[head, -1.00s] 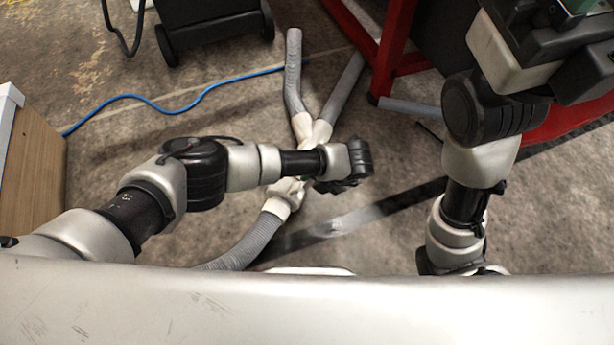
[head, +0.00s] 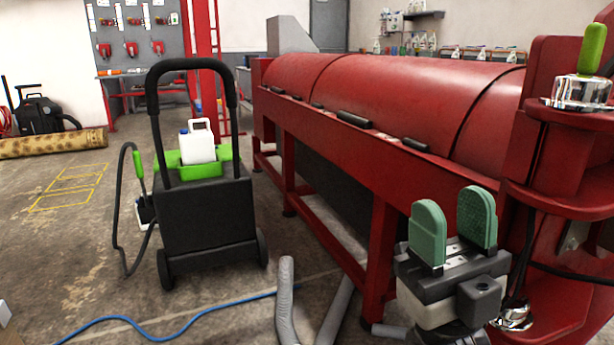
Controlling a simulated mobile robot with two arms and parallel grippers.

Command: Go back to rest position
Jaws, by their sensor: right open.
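My right gripper (head: 453,232) is at the lower right of the head view. Its two green-padded fingers point up and stand apart, with nothing between them. It is in front of the red machine (head: 400,88), near the machine's right end; I cannot tell whether it touches the frame. My left gripper and arm are outside the view.
A black cart (head: 208,225) with a green tray and white jug stands left of the machine. Grey hoses (head: 286,300) and a blue hose (head: 160,333) lie on the floor. A rolled rug (head: 50,143) lies at the far left.

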